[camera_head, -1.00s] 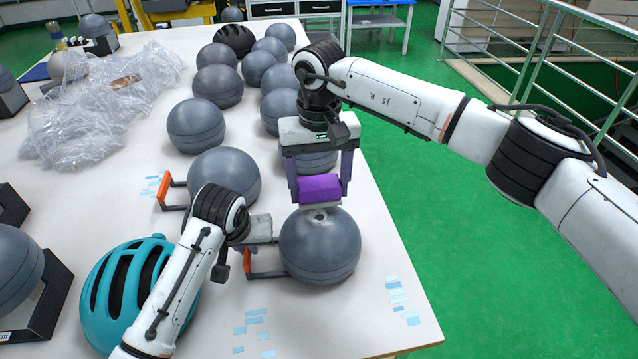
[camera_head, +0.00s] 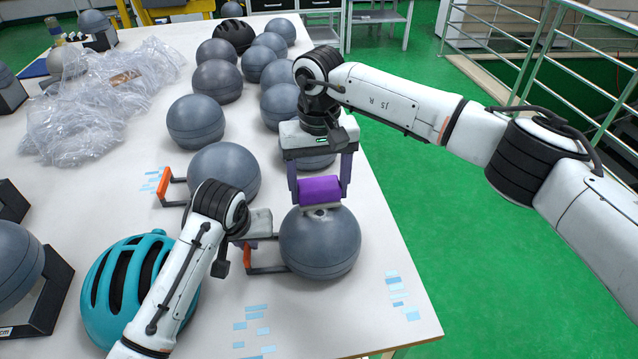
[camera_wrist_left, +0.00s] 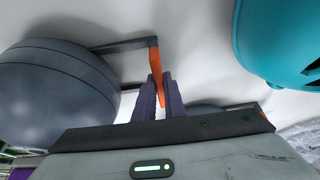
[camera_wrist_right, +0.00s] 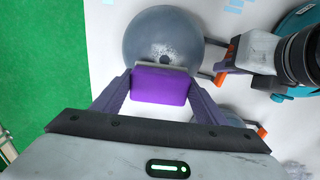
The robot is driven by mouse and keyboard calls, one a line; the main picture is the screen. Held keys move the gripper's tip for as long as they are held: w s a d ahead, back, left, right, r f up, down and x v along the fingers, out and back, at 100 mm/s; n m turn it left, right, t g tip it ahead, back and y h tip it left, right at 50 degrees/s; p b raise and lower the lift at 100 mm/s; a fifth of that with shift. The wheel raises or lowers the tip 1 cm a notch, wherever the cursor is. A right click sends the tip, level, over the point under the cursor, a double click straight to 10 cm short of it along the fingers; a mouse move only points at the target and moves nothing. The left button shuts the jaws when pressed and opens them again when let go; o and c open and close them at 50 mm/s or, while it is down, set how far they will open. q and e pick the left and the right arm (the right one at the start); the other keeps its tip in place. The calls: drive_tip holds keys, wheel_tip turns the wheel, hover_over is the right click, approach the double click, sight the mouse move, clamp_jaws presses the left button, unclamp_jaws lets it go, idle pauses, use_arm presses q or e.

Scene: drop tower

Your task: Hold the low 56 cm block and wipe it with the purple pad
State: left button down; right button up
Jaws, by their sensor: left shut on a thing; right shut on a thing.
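The low block is a grey ball-shaped body (camera_head: 320,245) with an orange-and-black handle (camera_head: 262,268), near the table's front right. My left gripper (camera_wrist_left: 162,95) is shut on the orange part of that handle, left of the ball. My right gripper (camera_wrist_right: 160,90) is shut on the purple pad (camera_head: 320,189) and holds it at the top of the ball. The pad's pale underside meets or nearly meets the ball; I cannot tell which. In the right wrist view a pale smudge (camera_wrist_right: 167,55) shows on the ball beside the pad.
A teal helmet (camera_head: 140,285) lies left of the block, close to my left arm. Another grey ball with an orange handle (camera_head: 225,172) stands behind it, and several more stand further back. Crumpled clear plastic (camera_head: 85,120) lies at the back left. Green floor is open on the right.

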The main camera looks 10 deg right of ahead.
drive_tip(key=shift+f, duration=0.15)
drive_tip(key=shift+s, duration=0.1)
drive_tip(key=shift+s+a, duration=0.1)
drive_tip(key=shift+s, duration=0.95)
drive_tip(key=shift+s+a, duration=0.1)
drive_tip(key=shift+s, duration=1.1)
drive_tip(key=shift+s+a, duration=0.1)
drive_tip(key=shift+s, duration=0.85)
drive_tip(key=shift+w, duration=1.25)
drive_tip(key=shift+w+d+r, duration=0.1)
drive_tip(key=shift+w+d, duration=0.05)
drive_tip(key=shift+w, duration=0.9)
drive_tip(key=shift+w+d+r, duration=0.1)
drive_tip(key=shift+w+d, duration=0.05)
drive_tip(key=shift+w, duration=0.85)
